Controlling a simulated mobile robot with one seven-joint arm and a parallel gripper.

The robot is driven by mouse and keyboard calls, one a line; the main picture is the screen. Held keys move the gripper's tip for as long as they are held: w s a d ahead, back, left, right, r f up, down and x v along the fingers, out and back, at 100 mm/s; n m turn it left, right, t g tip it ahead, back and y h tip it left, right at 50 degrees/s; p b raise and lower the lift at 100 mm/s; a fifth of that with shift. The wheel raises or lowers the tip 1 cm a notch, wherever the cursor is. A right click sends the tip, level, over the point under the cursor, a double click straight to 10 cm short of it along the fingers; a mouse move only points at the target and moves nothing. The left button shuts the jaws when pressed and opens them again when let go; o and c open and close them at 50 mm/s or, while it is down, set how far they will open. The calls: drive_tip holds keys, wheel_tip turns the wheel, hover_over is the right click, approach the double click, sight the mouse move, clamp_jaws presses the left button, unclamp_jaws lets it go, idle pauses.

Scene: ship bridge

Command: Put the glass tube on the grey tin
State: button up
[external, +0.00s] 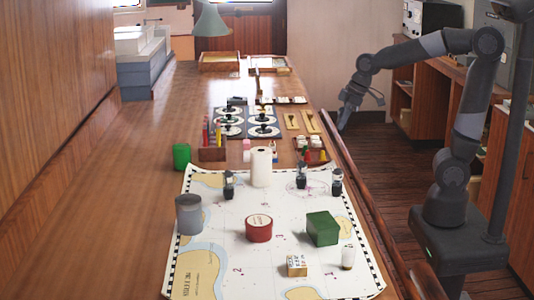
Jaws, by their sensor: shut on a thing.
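The grey tin (188,214) stands upright at the left edge of the chart, with a bare top. My gripper (345,117) is high at the right, by the table's right edge, well away from the tin. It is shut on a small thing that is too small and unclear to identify. A small pale, partly clear upright cylinder (347,258) stands near the chart's right front corner. I cannot tell whether it is the glass tube.
The chart (215,260) bears a red round tin (259,228), a green box (322,229), a patterned cube (296,266), a white roll (261,167) and small dark bottles. A green block (181,157) and a pen holder (212,154) stand behind. The table's left side is clear.

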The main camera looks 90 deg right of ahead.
drive_tip(key=w+a+r+n, duration=0.15)
drive_tip(key=w+r, duration=0.25)
drive_tip(key=w, duration=0.5)
drive_tip(key=w+a+r, duration=0.2)
drive_tip(key=w+r, duration=0.1)
drive_tip(key=w, duration=0.7)
drive_tip(key=n+y, duration=0.2)
drive_tip(key=n, duration=0.1)
hover_over(181, 200)
drive_tip(key=s, duration=0.2)
drive_tip(key=shift+m, duration=0.25)
wheel_tip(181, 200, down, 5)
drive_tip(key=shift+w+d+f, duration=0.1)
drive_tip(key=shift+f, duration=0.1)
drive_tip(key=shift+d+f, duration=0.1)
drive_tip(key=shift+f, duration=1.8)
drive_tip(key=shift+f, duration=0.1)
drive_tip(key=o, duration=1)
drive_tip(key=shift+c, duration=0.2)
